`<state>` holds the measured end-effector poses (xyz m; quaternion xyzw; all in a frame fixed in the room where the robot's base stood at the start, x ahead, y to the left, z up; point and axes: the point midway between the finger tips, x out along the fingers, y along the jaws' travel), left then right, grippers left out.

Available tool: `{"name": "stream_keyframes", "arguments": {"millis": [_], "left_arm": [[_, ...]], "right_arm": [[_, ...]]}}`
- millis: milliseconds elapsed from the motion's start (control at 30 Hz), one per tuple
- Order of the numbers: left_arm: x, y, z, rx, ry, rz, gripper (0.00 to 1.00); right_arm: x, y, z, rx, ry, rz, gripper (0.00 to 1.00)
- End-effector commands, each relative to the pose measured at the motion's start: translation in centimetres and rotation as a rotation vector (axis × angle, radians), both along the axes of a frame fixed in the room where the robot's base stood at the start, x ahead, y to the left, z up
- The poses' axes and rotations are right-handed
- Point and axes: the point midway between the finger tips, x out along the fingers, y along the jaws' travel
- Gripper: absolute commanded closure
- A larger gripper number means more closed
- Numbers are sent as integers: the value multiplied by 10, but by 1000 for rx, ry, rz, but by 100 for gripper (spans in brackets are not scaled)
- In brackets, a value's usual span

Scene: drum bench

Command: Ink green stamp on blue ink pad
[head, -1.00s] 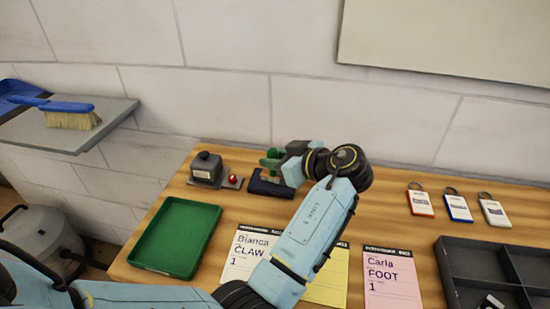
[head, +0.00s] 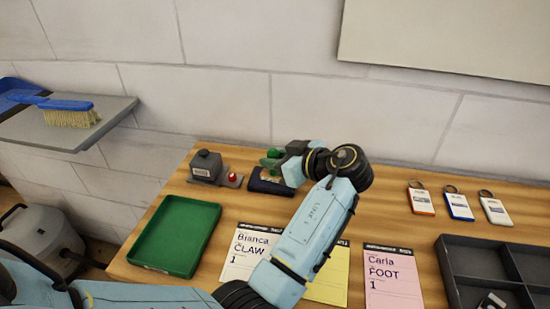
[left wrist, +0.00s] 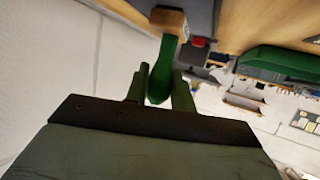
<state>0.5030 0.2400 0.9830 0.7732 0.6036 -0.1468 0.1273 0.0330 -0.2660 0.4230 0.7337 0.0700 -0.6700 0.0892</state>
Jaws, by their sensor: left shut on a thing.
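The green stamp (head: 268,162) is in my left gripper (head: 275,158), over the dark blue ink pad (head: 268,184) near the back of the bench. In the left wrist view the stamp's green handle (left wrist: 168,52) stands between the two dark green fingers of my left gripper (left wrist: 160,84), which is shut on it. The stamp's brown base (left wrist: 167,17) is at the far end of the handle. I cannot tell whether its face touches the pad. My right gripper is not in view.
A grey block-shaped device (head: 207,166) with a red knob stands left of the pad. A green tray (head: 176,236), a Bianca card (head: 248,250), a Carla card (head: 392,275), several key tags (head: 458,206) and a dark divided tray (head: 470,262) lie on the bench.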

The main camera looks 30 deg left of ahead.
Motion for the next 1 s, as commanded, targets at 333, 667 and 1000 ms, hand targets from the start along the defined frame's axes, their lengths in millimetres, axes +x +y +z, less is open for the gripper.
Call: {"name": "stream_keyframes", "arguments": {"millis": [333, 667, 1000], "left_arm": [[-1, 0, 2, -3, 7, 1, 98], [0, 0, 11, -2, 3, 0, 98], [0, 0, 39, -1, 2, 1, 98]], "right_arm": [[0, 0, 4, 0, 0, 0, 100], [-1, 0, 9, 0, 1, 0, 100], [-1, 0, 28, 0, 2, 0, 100]]}}
